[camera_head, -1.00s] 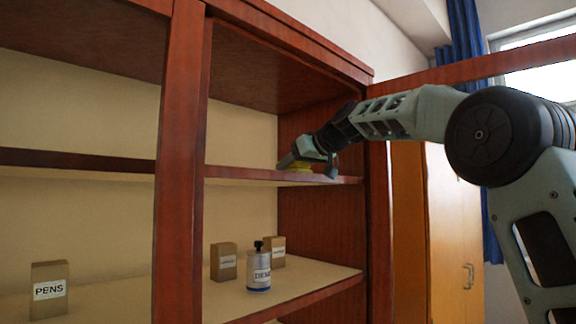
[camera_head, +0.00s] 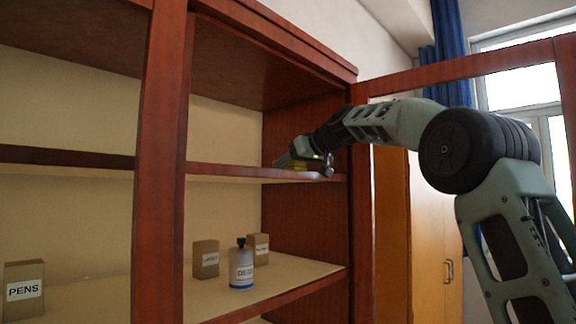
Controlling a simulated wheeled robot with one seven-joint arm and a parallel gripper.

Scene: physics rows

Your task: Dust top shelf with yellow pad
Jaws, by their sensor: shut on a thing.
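The yellow pad (camera_head: 296,167) shows as a thin strip under my gripper (camera_head: 300,158), at the top shelf (camera_head: 240,171) near its right end. My gripper is shut on the pad and hides most of it. The pad is low over the shelf and seems to touch it, though the shelf's front edge hides the contact. The visible stretch of this shelf left of the gripper looks bare.
A wooden post (camera_head: 160,160) splits the cabinet front. An open framed door (camera_head: 470,66) stands at right, with my arm passing in front. On the lower shelf (camera_head: 290,285) are a labelled bottle (camera_head: 241,268) and small boxes (camera_head: 205,259), (camera_head: 258,248), plus a PENS box (camera_head: 23,290).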

